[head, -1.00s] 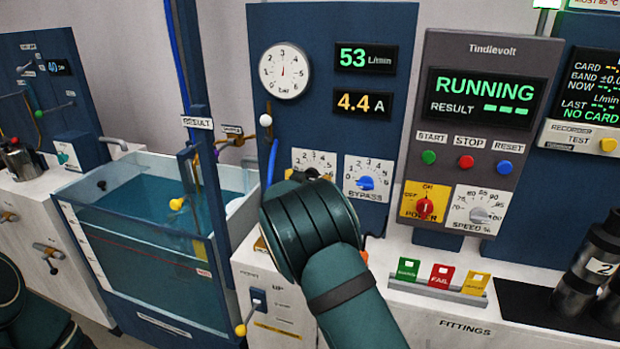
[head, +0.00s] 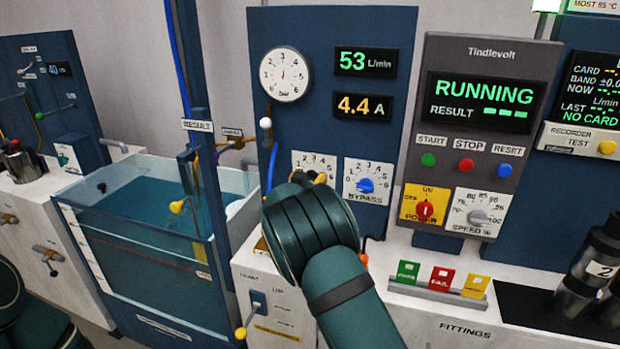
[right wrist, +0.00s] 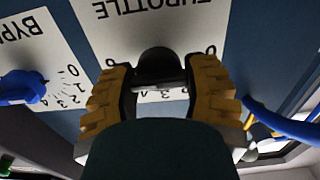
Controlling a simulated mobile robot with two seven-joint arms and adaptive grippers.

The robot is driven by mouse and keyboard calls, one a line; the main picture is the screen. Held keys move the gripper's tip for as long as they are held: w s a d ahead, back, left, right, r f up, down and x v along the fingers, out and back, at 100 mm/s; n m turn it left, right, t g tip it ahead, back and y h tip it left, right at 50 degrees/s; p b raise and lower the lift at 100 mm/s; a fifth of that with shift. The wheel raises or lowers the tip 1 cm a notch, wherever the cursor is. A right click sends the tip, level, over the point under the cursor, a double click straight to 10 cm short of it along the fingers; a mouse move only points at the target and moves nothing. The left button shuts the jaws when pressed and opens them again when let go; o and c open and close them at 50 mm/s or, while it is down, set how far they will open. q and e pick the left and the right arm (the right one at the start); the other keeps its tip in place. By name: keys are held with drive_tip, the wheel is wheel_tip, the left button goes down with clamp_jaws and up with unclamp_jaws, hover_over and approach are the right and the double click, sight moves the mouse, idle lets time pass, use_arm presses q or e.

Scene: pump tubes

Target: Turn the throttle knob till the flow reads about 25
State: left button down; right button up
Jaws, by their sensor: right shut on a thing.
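The flow display (head: 366,62) reads 53 L/min in the head view. The throttle dial plate (head: 315,160) is on the blue panel, its lower part hidden behind my right arm. In the right wrist view the plate (right wrist: 125,18) shows upside down. The dark throttle knob (right wrist: 160,64) sits between the two yellow fingers of my right gripper (right wrist: 160,82), which is shut on it. In the head view my right gripper is mostly hidden behind its wrist, with only a bit of yellow finger showing. My left gripper is out of view.
A blue tube (right wrist: 282,120) runs close on the gripper's other side. The controller screen (head: 480,102) says RUNNING. The water tank (head: 140,230) stands left.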

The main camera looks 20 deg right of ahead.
drive_tip(key=n+p, duration=0.3)
drive_tip(key=p, duration=0.1)
drive_tip(key=shift+r+p, duration=0.2)
drive_tip(key=shift+p, duration=0.15)
drive_tip(key=n+p, duration=0.3)
drive_tip(key=shift+a+n+p, duration=0.15)
drive_tip(key=shift+n+p, duration=0.15)
drive_tip(key=shift+n, duration=0.1)
drive_tip(key=n+p, duration=0.2)
drive_tip(key=n, duration=0.1)
drive_tip(key=shift+f+n, duration=0.2)
drive_tip(key=shift+n, duration=0.1)
drive_tip(key=n+p, duration=0.1)
drive_tip(key=n, duration=0.2)
drive_tip(key=shift+w+f+n+p, duration=0.1)
drive_tip(key=shift+n+p, duration=0.2)
drive_tip(key=n+p, duration=0.1)
drive_tip(key=n, duration=0.3)
drive_tip(key=shift+f, duration=0.15)
drive_tip(key=o, duration=1.2)
